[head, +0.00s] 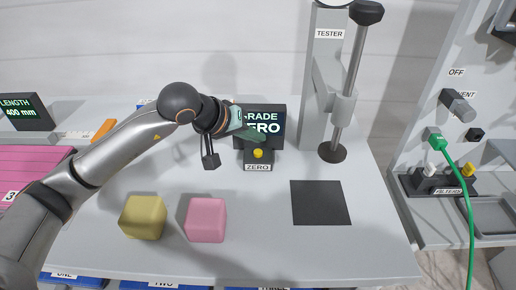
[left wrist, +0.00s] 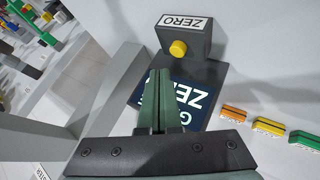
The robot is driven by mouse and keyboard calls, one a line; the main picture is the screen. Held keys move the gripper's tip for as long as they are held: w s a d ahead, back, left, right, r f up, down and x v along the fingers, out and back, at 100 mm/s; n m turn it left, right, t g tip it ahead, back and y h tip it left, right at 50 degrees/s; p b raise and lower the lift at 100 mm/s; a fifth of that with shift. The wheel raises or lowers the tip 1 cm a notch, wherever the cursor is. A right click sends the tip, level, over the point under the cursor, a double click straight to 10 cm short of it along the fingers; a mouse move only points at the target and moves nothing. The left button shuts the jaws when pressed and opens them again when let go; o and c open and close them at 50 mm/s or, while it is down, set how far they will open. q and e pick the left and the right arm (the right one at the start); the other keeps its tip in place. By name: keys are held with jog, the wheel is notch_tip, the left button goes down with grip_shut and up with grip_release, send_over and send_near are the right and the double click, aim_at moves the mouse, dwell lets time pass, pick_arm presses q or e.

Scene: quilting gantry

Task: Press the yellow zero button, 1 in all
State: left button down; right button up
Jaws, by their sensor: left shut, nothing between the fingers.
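The yellow zero button (head: 258,153) sits on a dark box labelled ZERO (head: 258,167), in front of a dark display (head: 276,115). My left gripper (head: 259,136) is shut and empty. In the head view its green fingertips are just above the button and partly cover the display. In the left wrist view the shut fingertips (left wrist: 160,72) point toward the yellow button (left wrist: 178,48), with a small gap showing between them in the picture. I cannot tell the exact distance or see contact. My right gripper is in neither view.
The tester stand (head: 322,85) with its post rises right of the display. A black square pad (head: 320,202), a yellow block (head: 143,217) and a pink block (head: 206,220) lie on the table's front half. A panel with a green cable (head: 469,210) is at the right.

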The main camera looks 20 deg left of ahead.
pick_arm(q)
notch_tip(320, 180, up, 4)
jog(key=shift+f+p, duration=0.15)
jog(key=shift+p, duration=0.6)
